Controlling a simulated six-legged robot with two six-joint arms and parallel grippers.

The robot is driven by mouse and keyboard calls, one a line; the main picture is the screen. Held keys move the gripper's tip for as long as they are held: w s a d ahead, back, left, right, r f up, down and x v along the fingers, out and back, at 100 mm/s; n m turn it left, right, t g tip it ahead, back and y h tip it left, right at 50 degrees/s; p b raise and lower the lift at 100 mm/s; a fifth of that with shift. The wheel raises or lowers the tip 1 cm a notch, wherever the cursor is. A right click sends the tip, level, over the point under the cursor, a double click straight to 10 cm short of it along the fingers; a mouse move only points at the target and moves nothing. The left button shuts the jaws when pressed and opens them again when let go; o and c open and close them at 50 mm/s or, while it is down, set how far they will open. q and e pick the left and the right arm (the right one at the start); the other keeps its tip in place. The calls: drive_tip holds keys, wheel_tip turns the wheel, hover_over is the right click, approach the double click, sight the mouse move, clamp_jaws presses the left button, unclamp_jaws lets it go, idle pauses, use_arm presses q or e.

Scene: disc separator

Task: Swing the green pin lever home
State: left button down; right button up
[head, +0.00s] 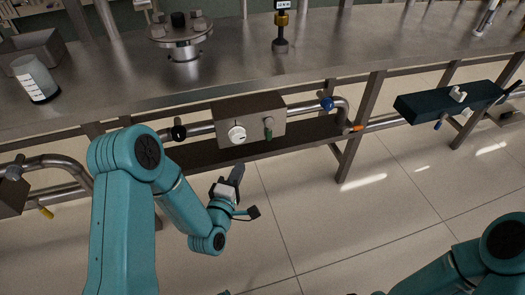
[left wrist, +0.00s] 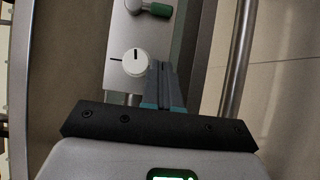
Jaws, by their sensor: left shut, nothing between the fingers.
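The green pin lever (head: 268,134) hangs down from a small grey pivot on the right part of the front of a grey box under the bench. In the left wrist view its green handle (left wrist: 162,10) is at the top edge and points right. A white dial (head: 237,135) with a black mark sits left of the lever; it also shows in the left wrist view (left wrist: 136,62). My left gripper (head: 238,170) is shut and empty, below and in front of the box. In the left wrist view its fingertips (left wrist: 162,66) appear beside the dial, apart from the lever. My right gripper is out of view.
A pipe with a black knob (head: 179,132) and a blue knob (head: 327,103) runs into the box (head: 250,106). A dark shelf (head: 200,155) lies below. A dark teal box (head: 440,103) is at the right. The floor in front is clear.

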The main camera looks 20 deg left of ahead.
use_arm(q)
drive_tip(key=b, duration=0.2)
approach(269, 130)
drive_tip(key=w+a+f, duration=0.1)
drive_tip(key=a, duration=0.1)
drive_tip(key=w+a+f, duration=0.2)
drive_tip(key=shift+w+a+f, duration=0.2)
drive_tip(key=shift+a+f, duration=0.05)
drive_tip(key=shift+f, duration=0.05)
drive_tip(key=shift+w+d, duration=1.4)
drive_tip(key=shift+w, duration=0.3)
